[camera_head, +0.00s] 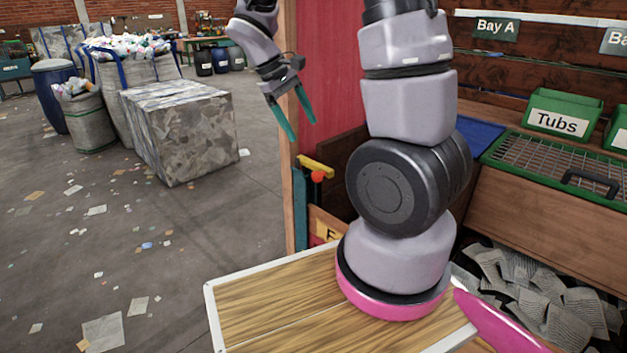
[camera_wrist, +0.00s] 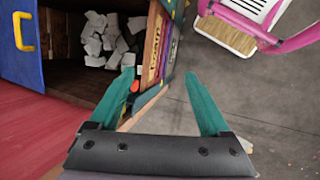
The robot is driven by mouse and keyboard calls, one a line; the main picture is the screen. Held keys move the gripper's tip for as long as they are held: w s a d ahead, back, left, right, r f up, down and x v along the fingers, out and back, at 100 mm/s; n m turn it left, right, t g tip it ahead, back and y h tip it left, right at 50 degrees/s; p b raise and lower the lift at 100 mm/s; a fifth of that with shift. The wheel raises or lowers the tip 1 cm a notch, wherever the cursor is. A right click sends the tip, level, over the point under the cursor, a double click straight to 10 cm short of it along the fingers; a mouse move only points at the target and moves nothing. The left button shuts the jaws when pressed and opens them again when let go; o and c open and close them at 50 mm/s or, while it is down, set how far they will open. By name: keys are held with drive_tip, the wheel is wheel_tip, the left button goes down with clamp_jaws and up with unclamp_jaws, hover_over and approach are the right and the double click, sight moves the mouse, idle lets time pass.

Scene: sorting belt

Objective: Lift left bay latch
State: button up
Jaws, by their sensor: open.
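A yellow bar (camera_head: 316,165) with a red ball (camera_head: 318,177) below it, which looks like the left bay latch, sits on the front edge of the bay, left of my arm in the head view. My gripper (camera_head: 302,130) is above it, with its teal fingers apart, pointing down and empty. In the wrist view, my gripper (camera_wrist: 160,73) is open, and a small orange-red knob (camera_wrist: 135,86) shows beside the left finger. That finger hides part of the latch area. I cannot tell whether the finger touches the knob.
A blue panel with a yellow handle (camera_wrist: 24,31) stands at the left in the wrist view, beside a bay holding pale scraps (camera_wrist: 104,34). A red panel (camera_head: 330,65) stands close behind my gripper. A green crate (camera_head: 563,115) labelled Tubs is at right. Open floor lies left.

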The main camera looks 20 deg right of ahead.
drive_tip(key=w+f+n+h, duration=0.3)
drive_tip(key=f+n+h, duration=0.1)
drive_tip(key=f, duration=0.3)
drive_tip(key=w+f+n+h, duration=0.3)
drive_tip(key=f+h, duration=0.1)
drive_tip(key=f, duration=0.3)
drive_tip(key=n+t+h, duration=0.4)
drive_tip(key=n+t, duration=0.4)
drive_tip(key=n, duration=0.3)
approach(315, 178)
drive_tip(key=x, duration=0.9)
drive_tip(key=shift+w+d, duration=0.1)
drive_tip(key=shift+w, duration=0.05)
clamp_jaws()
